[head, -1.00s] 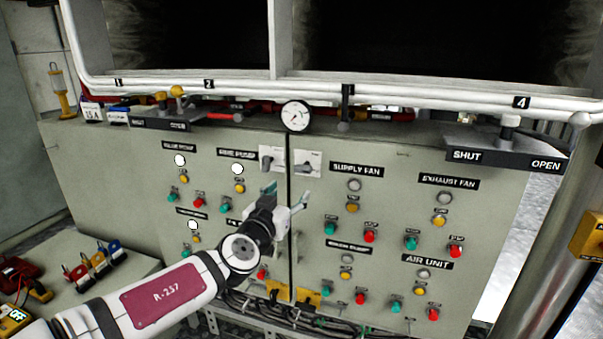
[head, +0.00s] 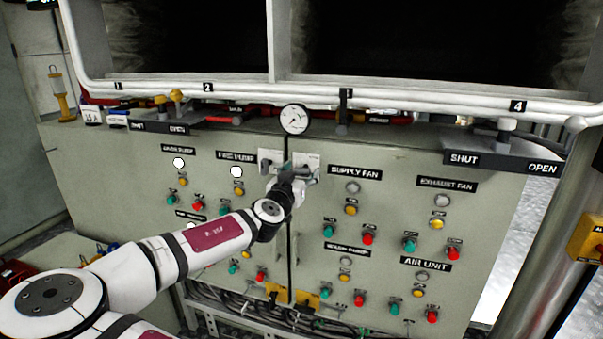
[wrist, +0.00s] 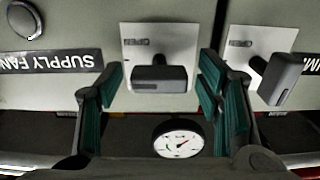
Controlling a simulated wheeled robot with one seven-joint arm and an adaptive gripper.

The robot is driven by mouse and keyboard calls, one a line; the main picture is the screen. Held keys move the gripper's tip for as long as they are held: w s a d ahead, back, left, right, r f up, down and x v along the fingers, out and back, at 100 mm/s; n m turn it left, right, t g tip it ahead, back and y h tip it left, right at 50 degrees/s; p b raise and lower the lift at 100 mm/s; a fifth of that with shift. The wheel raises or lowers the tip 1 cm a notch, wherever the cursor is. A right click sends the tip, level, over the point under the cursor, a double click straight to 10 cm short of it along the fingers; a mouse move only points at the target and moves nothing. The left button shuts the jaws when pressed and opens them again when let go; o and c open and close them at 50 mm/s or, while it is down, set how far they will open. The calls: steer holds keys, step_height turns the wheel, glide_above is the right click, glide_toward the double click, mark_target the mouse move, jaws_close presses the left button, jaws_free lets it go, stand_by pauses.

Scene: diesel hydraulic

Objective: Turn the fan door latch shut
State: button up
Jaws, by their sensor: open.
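The fan door latch is a dark grey handle (wrist: 160,79) on a pale square plate, beside the SUPPLY FAN label in the upside-down wrist view. Its handle lies crosswise there. In the head view its plate (head: 313,159) shows partly behind my gripper. My gripper (wrist: 160,72) is open, with one teal-padded finger on either side of this handle. I cannot tell whether the pads touch it. In the head view my gripper (head: 293,172) is at the cabinet front and hides most of the handle.
A second latch (wrist: 280,78) on the neighbouring door sits close by, its handle slanted, just beyond one finger. A round gauge (head: 294,119) is above the door seam. Pipes (head: 400,98) run across the cabinet top. Buttons and lamps cover both doors.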

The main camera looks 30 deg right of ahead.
steer(key=shift+w+d, duration=0.2)
steer(key=shift+d, duration=0.1)
steer(key=shift+c, duration=0.6)
steer(key=c, duration=1.1)
steer(key=shift+o, duration=0.2)
